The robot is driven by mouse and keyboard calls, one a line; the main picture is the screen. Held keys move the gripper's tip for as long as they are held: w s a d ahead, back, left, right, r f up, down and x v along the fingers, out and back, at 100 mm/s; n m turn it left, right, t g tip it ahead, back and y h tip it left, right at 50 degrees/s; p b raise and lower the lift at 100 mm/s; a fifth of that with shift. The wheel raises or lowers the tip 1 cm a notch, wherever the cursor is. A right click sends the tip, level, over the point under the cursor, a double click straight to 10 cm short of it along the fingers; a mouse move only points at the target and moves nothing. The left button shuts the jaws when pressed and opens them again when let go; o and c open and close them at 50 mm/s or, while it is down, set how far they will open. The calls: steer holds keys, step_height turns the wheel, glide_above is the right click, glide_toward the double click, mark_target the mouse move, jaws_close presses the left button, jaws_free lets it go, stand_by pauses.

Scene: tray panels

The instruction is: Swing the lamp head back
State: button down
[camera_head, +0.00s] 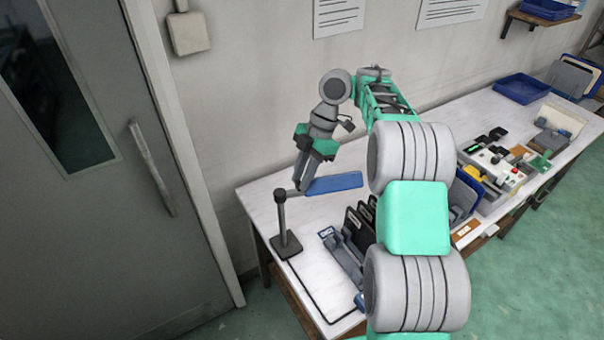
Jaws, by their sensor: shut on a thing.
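The lamp stands at the left end of the white table. Its dark square base and upright post (283,222) are in plain view. The blue lamp head (335,183) extends to the right from the top of the post, roughly level above the table. My gripper (302,186) points down at the head's left part, close to the post, and is shut on the lamp head. The exact contact of the fingertips is small and partly hard to make out.
The white table (262,193) runs to the back right. A grey rack (343,257) with dark panels stands right of the lamp, partly hidden by my arm. A device with buttons (492,168) and a blue tray (521,88) are farther right. A cable runs along the front edge.

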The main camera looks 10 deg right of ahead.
steer(key=shift+w+n, duration=0.25)
steer(key=shift+n, duration=0.05)
stand_by(0.4)
steer(key=c, duration=1.3)
jaws_free()
steer(key=shift+o, duration=0.2)
steer(key=shift+s, duration=0.1)
